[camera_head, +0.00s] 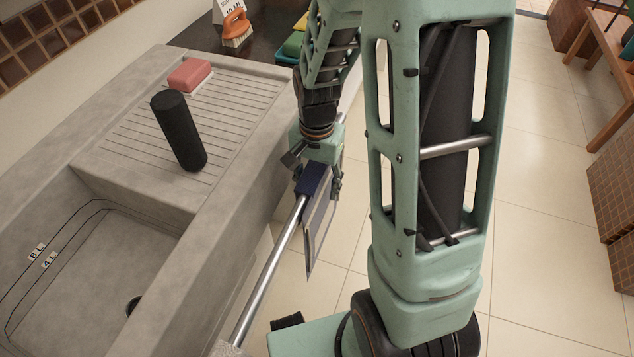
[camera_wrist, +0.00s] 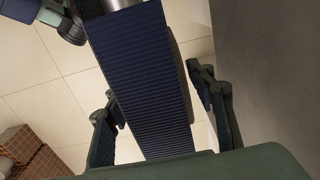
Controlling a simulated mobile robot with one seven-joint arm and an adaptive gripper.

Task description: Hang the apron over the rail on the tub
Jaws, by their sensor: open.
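The tub (camera_head: 240,200) is a grey stone basin at the left in the head view. Its metal rail (camera_head: 268,272) runs along the side facing me. The apron (camera_head: 313,181), dark navy, lies over the rail near its far end, and a paler flap hangs below. In the wrist view the apron (camera_wrist: 145,75) is a ribbed navy band reaching up to the rail (camera_wrist: 118,4). My gripper (camera_wrist: 160,120) is open, with one finger on each side of the apron and gaps visible beside it. My gripper and arm partly hide the apron in the head view.
A black cylinder (camera_head: 179,131) and a pink block (camera_head: 189,75) stand on the tub's ribbed drainboard. An orange-handled brush (camera_head: 237,28) is on the dark counter behind. Tiled floor (camera_head: 545,200) is clear at the right, with brown crates (camera_head: 612,185) at the edge.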

